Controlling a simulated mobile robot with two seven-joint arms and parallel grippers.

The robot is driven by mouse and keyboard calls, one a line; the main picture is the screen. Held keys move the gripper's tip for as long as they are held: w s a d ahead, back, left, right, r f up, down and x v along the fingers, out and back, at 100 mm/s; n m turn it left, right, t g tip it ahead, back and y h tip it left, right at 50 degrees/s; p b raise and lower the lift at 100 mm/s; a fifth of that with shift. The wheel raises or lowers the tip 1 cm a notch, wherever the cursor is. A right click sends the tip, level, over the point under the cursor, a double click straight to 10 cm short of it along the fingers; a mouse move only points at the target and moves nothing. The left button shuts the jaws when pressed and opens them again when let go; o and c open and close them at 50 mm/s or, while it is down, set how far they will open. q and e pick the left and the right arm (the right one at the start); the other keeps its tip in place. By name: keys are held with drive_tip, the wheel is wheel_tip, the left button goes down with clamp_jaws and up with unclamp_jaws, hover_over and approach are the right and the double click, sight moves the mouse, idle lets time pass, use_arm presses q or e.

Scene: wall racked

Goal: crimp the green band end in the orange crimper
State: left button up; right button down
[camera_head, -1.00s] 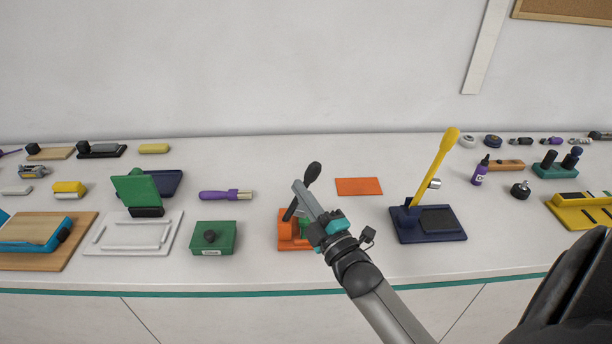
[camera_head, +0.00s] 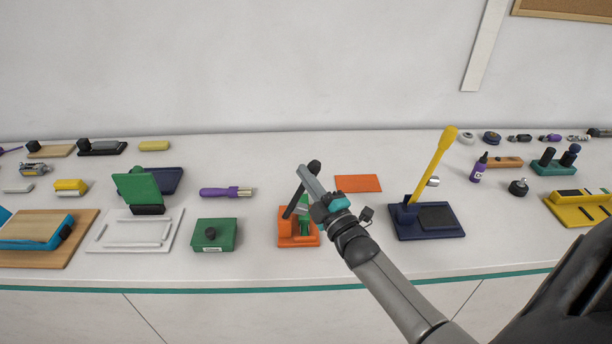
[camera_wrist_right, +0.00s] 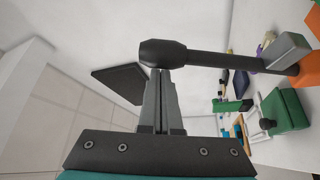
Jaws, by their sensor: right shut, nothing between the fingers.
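The orange crimper (camera_head: 285,240) stands near the front of the worktop, with its dark lever (camera_head: 291,208) raised and tilted to the right. The lever's black knob (camera_head: 314,165) is at its top. A green piece, apparently the green band end (camera_head: 305,228), sits in the crimper, partly hidden by my right gripper. My right gripper (camera_head: 302,170) is shut and empty, its fingertips beside the knob. In the right wrist view the fingertips (camera_wrist_right: 159,74) meet the edge of the knob (camera_wrist_right: 163,52); I cannot tell if they touch. My left gripper is not in view.
A green box (camera_head: 213,235) stands left of the crimper. A navy press with a yellow lever (camera_head: 433,170) stands to the right. An orange sheet (camera_head: 358,183) lies behind. A purple-handled tool (camera_head: 217,192) lies at the back left. The worktop's front edge is close.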

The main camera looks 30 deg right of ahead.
drive_tip(key=shift+d+f, duration=0.1)
drive_tip(key=s+d+f+m+t+h+b, duration=0.1)
drive_tip(key=s+d+f+m+h+b, duration=0.4)
drive_tip(key=m+b, duration=0.7)
drive_tip(key=shift+s+d+f+t+h+b, duration=0.35)
drive_tip(key=shift+d+f+h+b, duration=0.45)
drive_tip(key=shift+d+f, duration=1.25)
drive_tip(key=shift+a, duration=0.1)
drive_tip(key=shift+w+r+p, duration=0.1)
drive_tip(key=shift+p, duration=0.25)
